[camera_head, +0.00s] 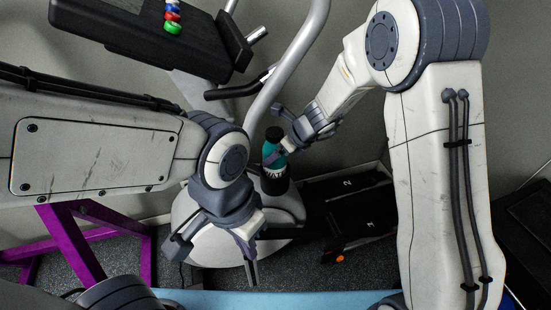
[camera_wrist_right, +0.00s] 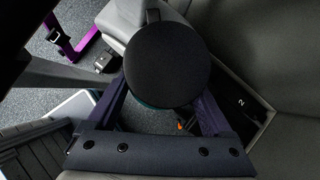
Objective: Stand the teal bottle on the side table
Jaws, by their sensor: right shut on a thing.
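The teal bottle (camera_head: 271,152) with a black cap shows upright or nearly so at the middle of the head view. A black cylindrical part (camera_head: 274,183) shows directly below it; I cannot tell whether it is the bottle's base or a holder around it. My right gripper (camera_head: 277,149) is shut on the bottle from the right. In the right wrist view the round black cap (camera_wrist_right: 168,65) fills the space between the fingers and hides most of the body. My left gripper (camera_head: 214,256) is open and empty, nearer to me. I cannot make out the side table with certainty.
A pale exercise machine (camera_head: 295,65) with a rounded base stands behind and below the bottle. A dark panel (camera_head: 150,35) at upper left carries small coloured rings (camera_head: 172,17). A purple frame (camera_head: 85,245) stands at lower left. A light blue edge (camera_head: 270,301) crosses the bottom.

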